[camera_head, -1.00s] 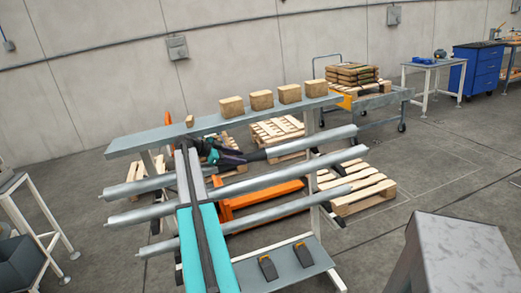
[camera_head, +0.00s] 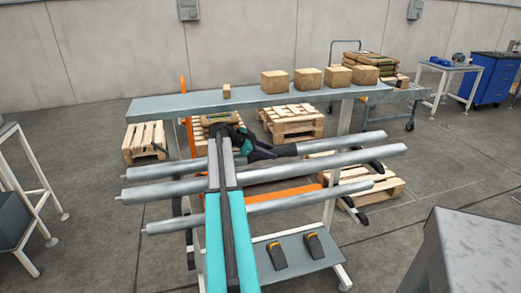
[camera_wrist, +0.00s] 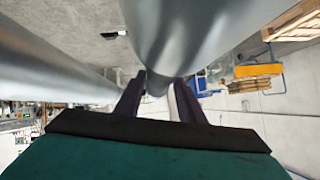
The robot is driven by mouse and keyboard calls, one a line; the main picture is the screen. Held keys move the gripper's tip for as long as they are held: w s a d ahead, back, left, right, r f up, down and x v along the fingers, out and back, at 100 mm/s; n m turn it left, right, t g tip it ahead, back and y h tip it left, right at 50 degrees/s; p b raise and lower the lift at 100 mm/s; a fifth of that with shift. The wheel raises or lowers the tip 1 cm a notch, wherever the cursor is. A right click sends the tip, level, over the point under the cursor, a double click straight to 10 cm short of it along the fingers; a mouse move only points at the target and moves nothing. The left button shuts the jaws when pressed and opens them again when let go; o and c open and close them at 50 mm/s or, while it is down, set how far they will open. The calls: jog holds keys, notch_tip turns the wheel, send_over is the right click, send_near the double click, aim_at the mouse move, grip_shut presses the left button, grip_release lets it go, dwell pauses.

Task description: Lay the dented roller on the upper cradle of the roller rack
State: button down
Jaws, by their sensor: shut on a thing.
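My gripper (camera_head: 268,152) is behind my arm in the head view, shut on a grey metal roller (camera_head: 335,142), the farthest of three long rollers there. In the wrist view my gripper (camera_wrist: 163,90) has its dark fingers at either side of this roller (camera_wrist: 180,35). No dent shows, and I cannot tell whether the roller touches a cradle. The roller rack (camera_head: 341,212) has a pale frame and dark support arms (camera_head: 374,166). A middle roller (camera_head: 340,162) and a lower, nearer roller (camera_head: 310,199) lie across it. My arm hides their middles.
A grey shelf (camera_head: 180,107) runs behind the rollers, bearing several tan blocks (camera_head: 308,78). Wooden pallets (camera_head: 292,122) and an orange pallet jack (camera_head: 280,194) stand beyond. Two black-and-yellow items (camera_head: 277,257) rest on the low plate. A grey box (camera_head: 475,250) stands at front right.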

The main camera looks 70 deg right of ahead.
jog(key=shift+a+r, duration=0.25)
jog(key=shift+r, duration=0.25)
jog(key=c, duration=1.1)
grip_release()
jog(key=shift+s+d+r, duration=0.1)
jog(key=shift+s+r, duration=0.1)
jog(key=shift+s, duration=0.1)
jog(key=shift+w+f, duration=0.1)
jog(key=shift+f, duration=0.1)
jog(key=shift+w+a+r, duration=0.35)
jog(key=shift+r, duration=0.1)
jog(key=v, duration=0.3)
jog(key=shift+a+r+b, duration=0.1)
jog(key=shift+a+b, duration=0.05)
jog(key=shift+b, duration=0.2)
jog(key=w+a+b, duration=0.1)
jog(key=w+a, duration=0.7)
jog(key=a, duration=0.1)
jog(key=shift+b, duration=0.3)
jog(key=shift+w+a+r, duration=0.1)
jog(key=shift+r, duration=0.05)
